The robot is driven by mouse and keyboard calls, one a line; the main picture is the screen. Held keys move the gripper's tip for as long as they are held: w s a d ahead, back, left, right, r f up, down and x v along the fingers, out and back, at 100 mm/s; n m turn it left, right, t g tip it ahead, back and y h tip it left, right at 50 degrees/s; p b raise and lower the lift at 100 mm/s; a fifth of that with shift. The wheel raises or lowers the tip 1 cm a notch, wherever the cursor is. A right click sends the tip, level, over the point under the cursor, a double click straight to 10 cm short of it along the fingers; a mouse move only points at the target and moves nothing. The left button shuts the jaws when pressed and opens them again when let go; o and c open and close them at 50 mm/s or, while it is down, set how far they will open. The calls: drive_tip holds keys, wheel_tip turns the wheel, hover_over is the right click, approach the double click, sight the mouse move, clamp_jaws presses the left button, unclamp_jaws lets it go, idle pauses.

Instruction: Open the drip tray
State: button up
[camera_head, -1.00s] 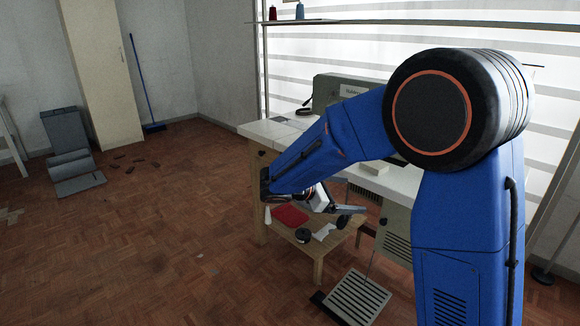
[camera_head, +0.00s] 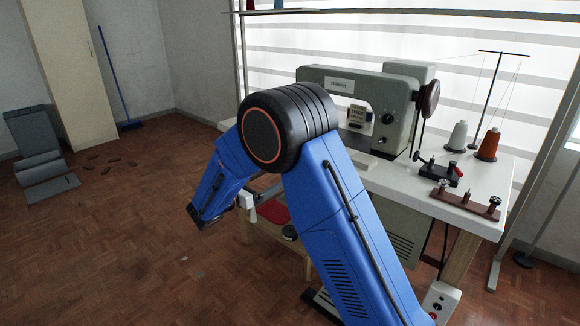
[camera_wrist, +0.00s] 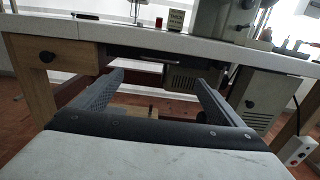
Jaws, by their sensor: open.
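In the wrist view a dark, shallow tray (camera_wrist: 150,58) with a thin pale handle sits under the front of the white tabletop. I take it for the drip tray; it looks pushed in. My gripper (camera_wrist: 160,78) is open and empty, its two dark fingers pointing towards the table front. The tray front shows beyond and above the gap between the fingertips, apart from them.
The sewing machine (camera_head: 385,105), thread cones (camera_head: 487,145) and small fittings stand on the tabletop (camera_head: 400,180). Floor at left is mostly clear.

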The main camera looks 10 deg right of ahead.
drive_tip(key=x, duration=1.3)
drive_tip(key=shift+d, duration=0.35)
drive_tip(key=shift+w, duration=0.15)
drive_tip(key=c, duration=1.2)
drive_tip(key=v, duration=2.4)
drive_tip(key=shift+d, duration=0.1)
drive_tip(key=shift+c, duration=0.2)
drive_tip(key=o, duration=1.2)
drive_tip(key=shift+o, duration=0.2)
